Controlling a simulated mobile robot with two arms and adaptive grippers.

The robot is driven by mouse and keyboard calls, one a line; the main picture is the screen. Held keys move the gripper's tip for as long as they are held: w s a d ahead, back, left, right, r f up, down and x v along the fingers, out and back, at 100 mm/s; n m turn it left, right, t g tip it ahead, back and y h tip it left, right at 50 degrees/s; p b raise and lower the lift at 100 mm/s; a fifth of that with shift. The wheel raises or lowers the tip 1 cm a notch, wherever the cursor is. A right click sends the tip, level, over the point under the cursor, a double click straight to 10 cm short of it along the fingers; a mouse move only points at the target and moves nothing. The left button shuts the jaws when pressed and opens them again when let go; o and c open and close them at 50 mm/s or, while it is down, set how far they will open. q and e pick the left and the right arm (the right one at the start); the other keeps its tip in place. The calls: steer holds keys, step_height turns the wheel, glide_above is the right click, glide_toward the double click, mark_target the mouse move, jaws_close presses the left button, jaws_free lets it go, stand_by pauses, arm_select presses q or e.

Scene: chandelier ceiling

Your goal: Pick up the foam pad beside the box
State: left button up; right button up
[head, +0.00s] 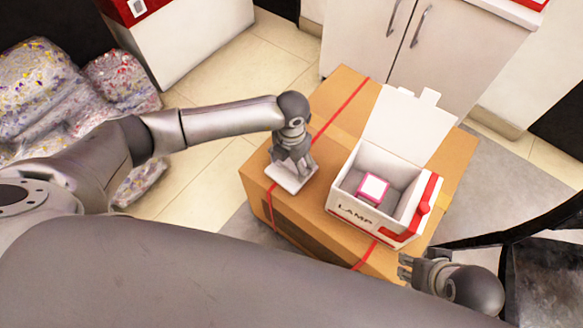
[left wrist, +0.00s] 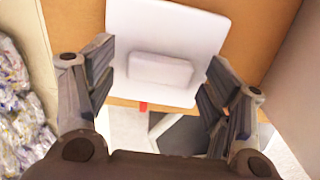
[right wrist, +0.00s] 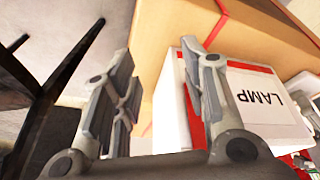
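The white foam pad (head: 293,178) lies on the large cardboard carton, left of the open white lamp box (head: 378,229). In the left wrist view the pad (left wrist: 165,25) is a flat square with a raised block (left wrist: 160,70) in its middle. My left gripper (head: 295,168) is directly over the pad. In the left wrist view its fingers (left wrist: 158,88) are spread apart, with the raised block between and ahead of them. My right gripper (head: 404,267) is low by the carton's front right edge. In the right wrist view its fingers (right wrist: 165,75) are apart and empty.
The carton (head: 335,120) has red straps. The lamp box, flap up, holds a small pink-and-white item (head: 373,188). Plastic-wrapped bundles (head: 50,95) lie at left, white cabinets (head: 410,45) stand behind. A dark frame (head: 520,230) is near my right gripper.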

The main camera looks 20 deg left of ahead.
arm_select(q)
steer(key=c, duration=0.6)
